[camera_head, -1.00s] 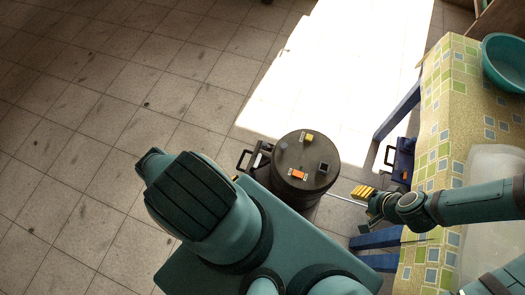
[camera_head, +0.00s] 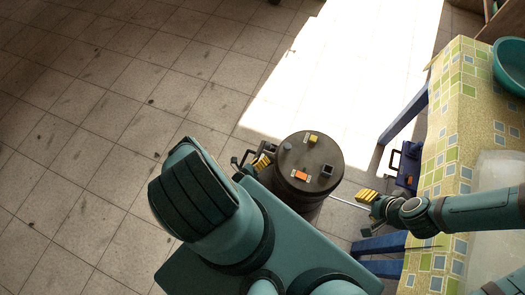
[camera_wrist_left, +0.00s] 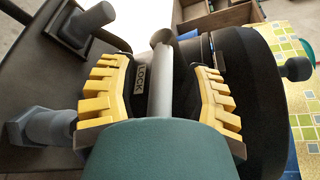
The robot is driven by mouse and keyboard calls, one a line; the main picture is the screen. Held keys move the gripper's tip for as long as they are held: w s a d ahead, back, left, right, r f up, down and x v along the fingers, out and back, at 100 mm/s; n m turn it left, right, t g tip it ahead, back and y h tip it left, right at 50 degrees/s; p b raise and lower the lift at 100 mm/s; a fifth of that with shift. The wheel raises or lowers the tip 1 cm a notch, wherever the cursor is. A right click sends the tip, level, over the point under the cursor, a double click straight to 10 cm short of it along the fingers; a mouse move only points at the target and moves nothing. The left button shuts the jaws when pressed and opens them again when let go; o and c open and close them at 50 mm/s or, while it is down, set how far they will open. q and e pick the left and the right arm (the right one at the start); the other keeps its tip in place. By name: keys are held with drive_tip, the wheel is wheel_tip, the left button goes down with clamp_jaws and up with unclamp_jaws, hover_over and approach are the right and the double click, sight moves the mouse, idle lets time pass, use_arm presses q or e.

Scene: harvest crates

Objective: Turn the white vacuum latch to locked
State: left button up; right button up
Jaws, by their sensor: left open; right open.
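The dark vacuum drum (camera_head: 310,185) stands on the floor in the head view, with small orange, yellow, blue and black parts on its lid. In the left wrist view a pale grey-white lever with a rounded end, which looks like the latch (camera_wrist_left: 162,80), lies between my left gripper's fingers (camera_wrist_left: 160,72). A LOCK label (camera_wrist_left: 140,77) is just left of the lever. The fingers are open on both sides of it, with gaps. In the head view my left gripper (camera_head: 261,161) is at the drum's left side; the latch cannot be made out there. My right gripper (camera_head: 366,197) is open and empty, right of the drum.
A table with a checked cloth (camera_head: 450,130) stands at the right, bearing a teal basin (camera_head: 510,68). A blue toolbox-like item (camera_head: 407,168) is beside its legs. The tiled floor (camera_head: 100,130) at left is clear.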

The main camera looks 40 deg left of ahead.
use_arm(q)
drive_tip(key=shift+w, duration=0.25)
clamp_jaws()
idle(0.3)
